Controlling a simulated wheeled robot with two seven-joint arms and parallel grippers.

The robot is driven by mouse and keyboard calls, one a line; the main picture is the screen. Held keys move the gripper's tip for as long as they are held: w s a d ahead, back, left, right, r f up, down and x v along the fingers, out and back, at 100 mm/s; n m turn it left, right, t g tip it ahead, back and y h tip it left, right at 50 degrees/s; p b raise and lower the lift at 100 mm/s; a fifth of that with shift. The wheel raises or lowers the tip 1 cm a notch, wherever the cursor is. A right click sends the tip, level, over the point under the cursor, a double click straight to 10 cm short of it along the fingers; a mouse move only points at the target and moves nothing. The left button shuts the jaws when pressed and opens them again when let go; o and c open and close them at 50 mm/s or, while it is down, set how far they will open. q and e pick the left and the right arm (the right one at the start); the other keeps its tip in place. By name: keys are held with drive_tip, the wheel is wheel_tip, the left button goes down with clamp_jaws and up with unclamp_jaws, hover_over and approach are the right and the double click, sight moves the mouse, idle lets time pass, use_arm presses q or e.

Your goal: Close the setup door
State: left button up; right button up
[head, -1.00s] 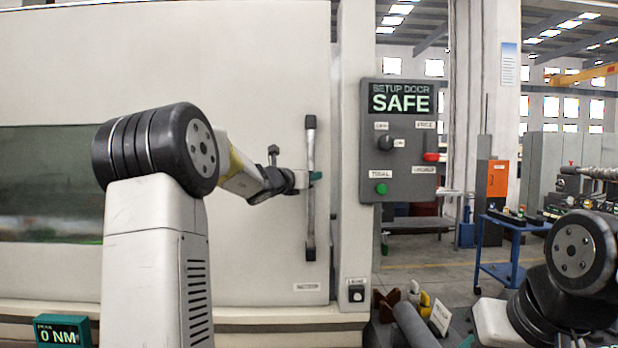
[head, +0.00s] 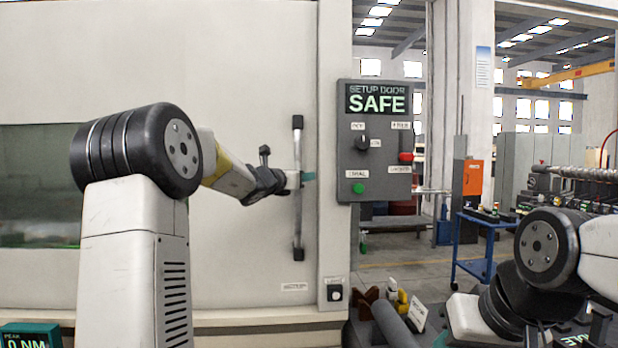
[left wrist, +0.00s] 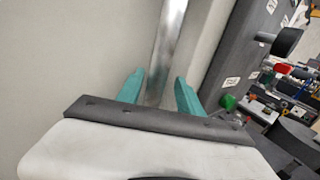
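The setup door (head: 235,80) is a large pale panel with a dark window at its left. Its right edge is close against the pale post. A vertical metal handle (head: 298,215) with black ends is near that edge. My left gripper (head: 306,177) is at the handle's mid-height. In the left wrist view, its teal fingers (left wrist: 158,90) stand on either side of the handle (left wrist: 172,35). Narrow gaps show, so they look open around it, with the left finger nearer. The dark panel (head: 375,140) reads "SETUP DOOR SAFE". My right gripper is not in view.
The panel has a black knob (head: 362,144), a red button (head: 406,157) and a green button (head: 358,188). A small button box (head: 334,293) is low on the post. A blue cart (head: 478,240) stands farther back. A torque readout (head: 30,337) is at lower left.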

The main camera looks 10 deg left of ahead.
use_arm(q)
drive_tip(key=shift+a, duration=0.1)
drive_tip(key=v, duration=0.7)
drive_tip(key=shift+s, duration=0.35)
drive_tip(key=s+d+f+m+g+h, duration=0.1)
drive_tip(key=s+d+f+m+g, duration=0.25)
drive_tip(key=s+d+m, duration=0.45)
drive_tip(key=s+d+f+m+g+h, duration=0.2)
drive_tip(key=s+d+f+m+g, duration=0.15)
drive_tip(key=s+m, duration=0.75)
drive_tip(key=s+a+f+m+g+y, duration=0.2)
drive_tip(key=s+a+f+m+y, duration=0.1)
drive_tip(key=s+f+m, duration=0.4)
drive_tip(key=s+a+f+m+g+y, duration=0.1)
drive_tip(key=s+a+f+m+y, duration=0.2)
drive_tip(key=s, duration=0.9)
wheel_tip(320, 180, down, 4)
drive_tip(key=a+m, duration=0.1)
drive_tip(key=m, duration=0.2)
drive_tip(key=shift+s+m+g+y, duration=0.25)
drive_tip(key=shift+m+g+y, duration=0.05)
drive_tip(key=shift+m+g, duration=0.1)
